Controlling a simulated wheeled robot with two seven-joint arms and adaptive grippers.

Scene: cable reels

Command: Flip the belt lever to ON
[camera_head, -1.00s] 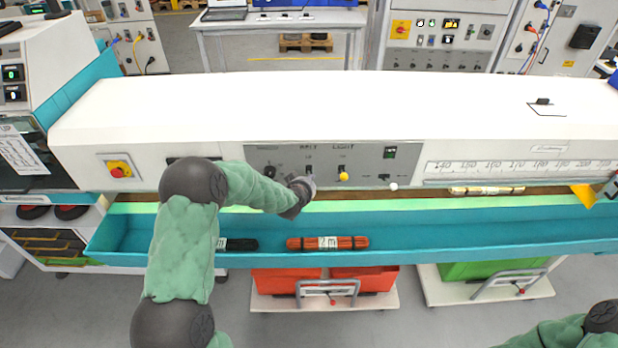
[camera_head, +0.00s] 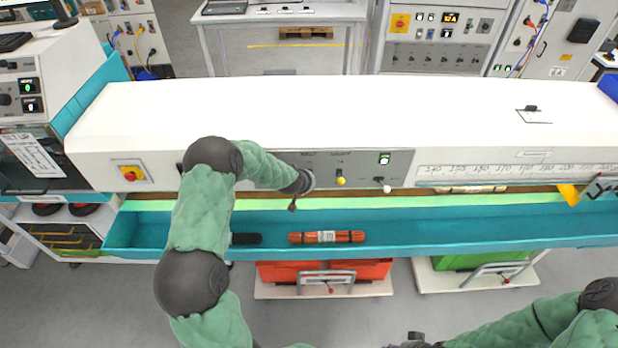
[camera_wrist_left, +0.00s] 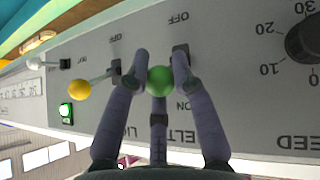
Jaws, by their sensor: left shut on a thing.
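The belt lever is on the grey control panel (camera_head: 350,165). In the left wrist view its green ball knob (camera_wrist_left: 160,80) sits between the fingers of my left gripper (camera_wrist_left: 161,66), which is shut on it. The lever's slot (camera_wrist_left: 181,55) lies between the OFF and ON labels; which way the lever leans is hard to tell. In the head view my left gripper (camera_head: 306,182) is at the panel front and hides the green knob. My right arm comes in at the lower right; its dark end (camera_head: 415,342) is cut off by the bottom edge, and its fingers are not clear.
The light lever with a yellow knob (camera_wrist_left: 78,90) is close beside my left gripper. Beyond it are a white-tipped lever (camera_wrist_left: 36,65) and a lit green switch (camera_wrist_left: 66,110). A speed dial (camera_wrist_left: 305,42) is on the other side. Below runs a teal trough (camera_head: 450,232) with a red cable bundle (camera_head: 326,237).

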